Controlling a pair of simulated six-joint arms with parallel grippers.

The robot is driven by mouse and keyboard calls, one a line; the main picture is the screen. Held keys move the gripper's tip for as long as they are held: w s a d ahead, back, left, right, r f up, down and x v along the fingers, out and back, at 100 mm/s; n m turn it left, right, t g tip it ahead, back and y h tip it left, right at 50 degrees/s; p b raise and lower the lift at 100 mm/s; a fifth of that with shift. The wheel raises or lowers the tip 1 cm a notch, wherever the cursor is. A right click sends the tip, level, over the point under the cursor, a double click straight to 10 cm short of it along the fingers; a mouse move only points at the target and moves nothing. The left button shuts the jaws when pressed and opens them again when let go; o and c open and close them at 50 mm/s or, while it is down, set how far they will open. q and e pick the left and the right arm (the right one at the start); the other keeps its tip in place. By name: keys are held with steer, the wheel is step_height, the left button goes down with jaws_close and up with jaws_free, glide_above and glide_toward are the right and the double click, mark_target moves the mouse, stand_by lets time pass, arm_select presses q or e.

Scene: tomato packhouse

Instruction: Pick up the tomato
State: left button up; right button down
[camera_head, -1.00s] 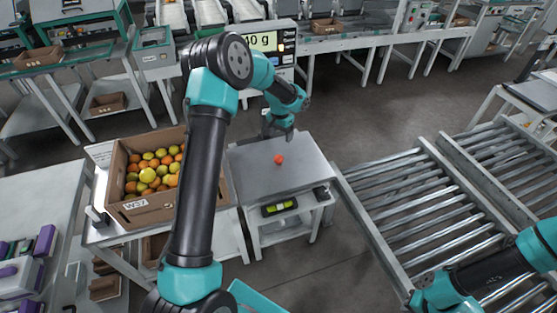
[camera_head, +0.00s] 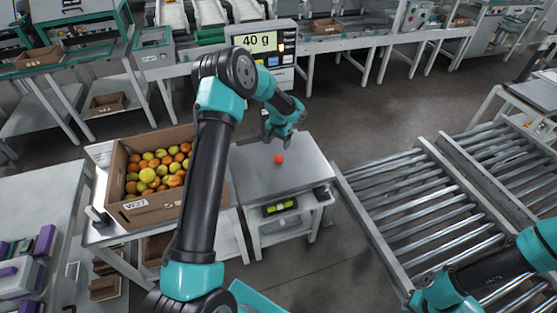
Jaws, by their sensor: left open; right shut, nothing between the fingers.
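A small red tomato (camera_head: 278,159) rests alone on the bare grey plate of the weighing scale (camera_head: 305,178). The scale's display (camera_head: 262,42) reads 40 g. My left gripper (camera_head: 268,138) is open and empty, behind and slightly left of the tomato, apart from it. Its fingers are small and dark in this view.
A cardboard box (camera_head: 150,213) of red, orange and yellow tomatoes stands just left of the scale. A roller conveyor (camera_head: 415,225) runs along the right. My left arm passes in front of the box's right side.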

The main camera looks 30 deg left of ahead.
mark_target(279, 156)
arm_select(q)
step_height(279, 156, down, 5)
steer(key=shift+f, duration=0.1)
stand_by(0.3)
steer(key=shift+s+d+f, duration=0.1)
steer(key=shift+f, duration=1.2)
steer(key=shift+s+f, duration=0.1)
steer(key=shift+f, duration=1.15)
steer(key=shift+c, duration=0.4)
steer(key=c, duration=0.7)
